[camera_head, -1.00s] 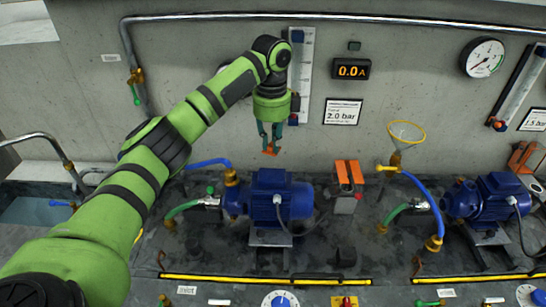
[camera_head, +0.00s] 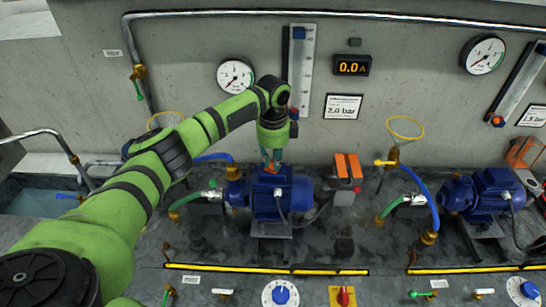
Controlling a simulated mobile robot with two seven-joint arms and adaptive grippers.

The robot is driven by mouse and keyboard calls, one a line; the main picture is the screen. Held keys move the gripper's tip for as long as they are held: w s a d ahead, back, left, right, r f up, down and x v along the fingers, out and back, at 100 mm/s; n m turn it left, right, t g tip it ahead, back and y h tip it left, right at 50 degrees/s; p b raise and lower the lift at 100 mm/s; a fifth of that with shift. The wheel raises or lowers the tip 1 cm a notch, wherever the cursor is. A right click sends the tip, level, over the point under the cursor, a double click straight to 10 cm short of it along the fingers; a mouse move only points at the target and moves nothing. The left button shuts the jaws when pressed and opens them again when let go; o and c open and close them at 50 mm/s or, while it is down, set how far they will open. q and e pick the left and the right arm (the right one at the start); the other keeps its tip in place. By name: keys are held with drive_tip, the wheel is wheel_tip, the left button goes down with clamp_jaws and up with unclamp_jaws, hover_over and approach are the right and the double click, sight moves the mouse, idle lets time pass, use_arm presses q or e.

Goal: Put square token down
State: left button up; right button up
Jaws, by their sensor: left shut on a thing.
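My left gripper (camera_head: 271,160) is shut on a small orange square token (camera_head: 271,168). The gripper points down, just above or at the top of the left blue pump motor (camera_head: 282,197). I cannot tell whether the token touches the motor, and the fingers cover part of it. My right gripper is not in view.
A second blue pump motor (camera_head: 490,195) stands at the right. An orange and grey box (camera_head: 346,178) is beside the left motor. Yellow-black strips (camera_head: 265,269) run along the front, above knobs (camera_head: 280,293). A gauge (camera_head: 236,76) hangs on the wall behind.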

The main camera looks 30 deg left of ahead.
sight(273, 162)
use_arm(q)
drive_tip(key=shift+f, duration=0.15)
drive_tip(key=o, duration=0.8)
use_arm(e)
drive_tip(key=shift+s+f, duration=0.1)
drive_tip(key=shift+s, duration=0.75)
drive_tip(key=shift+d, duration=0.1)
use_arm(q)
drive_tip(key=shift+r, duration=0.35)
wheel_tip(273, 162, up, 12)
drive_tip(key=b, duration=0.4)
drive_tip(key=shift+f, duration=0.15)
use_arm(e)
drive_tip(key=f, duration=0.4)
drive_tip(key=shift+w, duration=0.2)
